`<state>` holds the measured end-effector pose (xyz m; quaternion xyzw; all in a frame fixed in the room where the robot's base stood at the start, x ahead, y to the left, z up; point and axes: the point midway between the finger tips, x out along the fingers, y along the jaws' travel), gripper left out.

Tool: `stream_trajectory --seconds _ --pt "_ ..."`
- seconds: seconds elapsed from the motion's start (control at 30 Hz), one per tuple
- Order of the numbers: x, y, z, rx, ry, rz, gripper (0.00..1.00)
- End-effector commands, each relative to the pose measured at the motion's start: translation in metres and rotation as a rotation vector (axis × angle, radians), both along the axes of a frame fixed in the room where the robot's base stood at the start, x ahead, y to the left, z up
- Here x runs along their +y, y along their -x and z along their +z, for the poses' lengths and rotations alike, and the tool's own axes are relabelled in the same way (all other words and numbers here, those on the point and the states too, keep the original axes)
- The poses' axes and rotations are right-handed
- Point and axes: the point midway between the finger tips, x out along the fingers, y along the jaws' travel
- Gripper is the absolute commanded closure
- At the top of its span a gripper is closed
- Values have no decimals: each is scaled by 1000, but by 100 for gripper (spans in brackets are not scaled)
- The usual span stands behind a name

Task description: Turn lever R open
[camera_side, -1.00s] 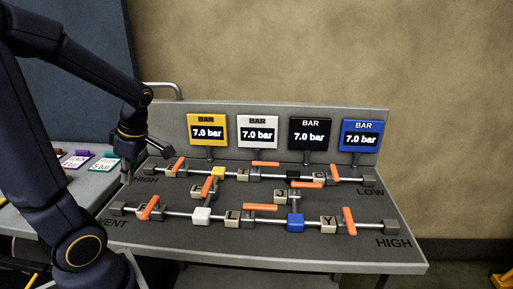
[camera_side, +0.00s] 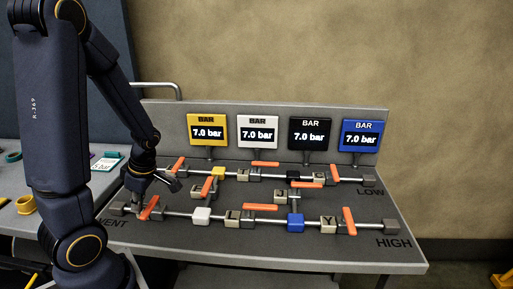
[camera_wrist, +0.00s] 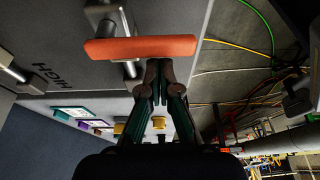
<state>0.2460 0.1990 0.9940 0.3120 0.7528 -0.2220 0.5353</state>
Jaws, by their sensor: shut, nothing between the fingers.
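My gripper (camera_side: 141,205) is shut and empty, low at the left end of the panel, beside the orange lever (camera_side: 151,208) at the left of the front pipe. In the wrist view, the shut fingertips (camera_wrist: 158,66) are at the near edge of an orange lever (camera_wrist: 140,48), close to or touching it; I cannot tell which. This lever lies across the picture. The letter on its valve block is hidden by my gripper in the side view, and no letter R is readable on any block.
Several other orange levers stand on the pipes, including one at the back left (camera_side: 178,164) and one at the front right (camera_side: 349,221). Yellow (camera_side: 207,118), white, black and blue (camera_side: 360,123) gauges read 7.0 bar. A side table (camera_side: 20,225) holds tags and a yellow ring.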

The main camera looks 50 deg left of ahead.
Motion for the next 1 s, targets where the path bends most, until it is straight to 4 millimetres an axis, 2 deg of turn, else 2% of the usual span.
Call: stream_trajectory --seconds 0.57,0.73,1.0 --pt "-5 -4 0 1 0 19 100" --pt "-7 -6 0 2 -1 116 100" --pt "-15 -12 0 1 -2 379 100"
